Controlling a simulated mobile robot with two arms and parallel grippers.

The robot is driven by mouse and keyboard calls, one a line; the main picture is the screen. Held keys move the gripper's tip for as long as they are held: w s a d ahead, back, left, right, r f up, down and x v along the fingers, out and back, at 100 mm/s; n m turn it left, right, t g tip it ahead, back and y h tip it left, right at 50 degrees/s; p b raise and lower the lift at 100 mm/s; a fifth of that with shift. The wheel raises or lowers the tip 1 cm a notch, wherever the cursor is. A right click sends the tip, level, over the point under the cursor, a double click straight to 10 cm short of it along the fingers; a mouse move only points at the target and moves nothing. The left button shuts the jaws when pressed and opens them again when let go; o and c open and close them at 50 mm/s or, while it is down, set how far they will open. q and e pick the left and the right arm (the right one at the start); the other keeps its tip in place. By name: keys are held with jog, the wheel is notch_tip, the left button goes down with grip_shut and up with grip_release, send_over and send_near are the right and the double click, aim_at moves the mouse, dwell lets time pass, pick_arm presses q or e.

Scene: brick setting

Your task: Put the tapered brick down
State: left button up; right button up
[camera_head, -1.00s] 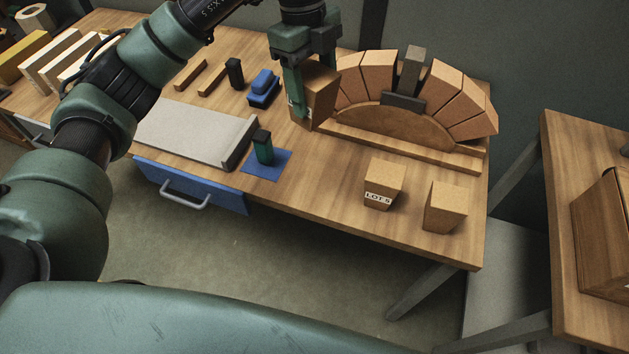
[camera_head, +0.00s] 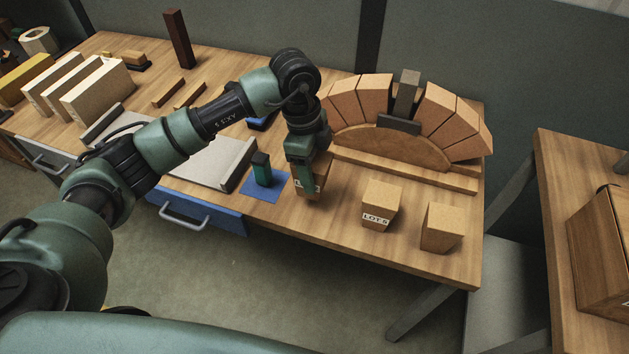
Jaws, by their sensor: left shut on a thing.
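My left gripper (camera_head: 307,184) points down and is shut on a tapered brick (camera_head: 311,191). The brick is tan with a white label edge, and the fingers hide much of it. It is upright, low over the front part of the table (camera_head: 335,229), right of the blue mat; I cannot tell whether its bottom touches the wood. Two more tapered bricks stand to its right: one with a LOT label (camera_head: 381,203) and a plain one (camera_head: 441,226). My right gripper is not in view.
A brick arch (camera_head: 450,105) on a wooden form (camera_head: 395,147) stands behind, with a grey block at its top. A grey board (camera_head: 205,165) lies farther left.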

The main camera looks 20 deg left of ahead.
pick_arm(q)
notch_tip(320, 180, down, 4)
jog(key=shift+f, duration=0.5)
jog(key=o, duration=1.7)
jog(key=shift+f, duration=0.15)
jog(key=r, duration=0.4)
jog(key=a+r+b, duration=0.1)
jog(key=r, duration=0.7)
jog(key=shift+a+r, duration=0.1)
jog(key=shift+a, duration=0.3)
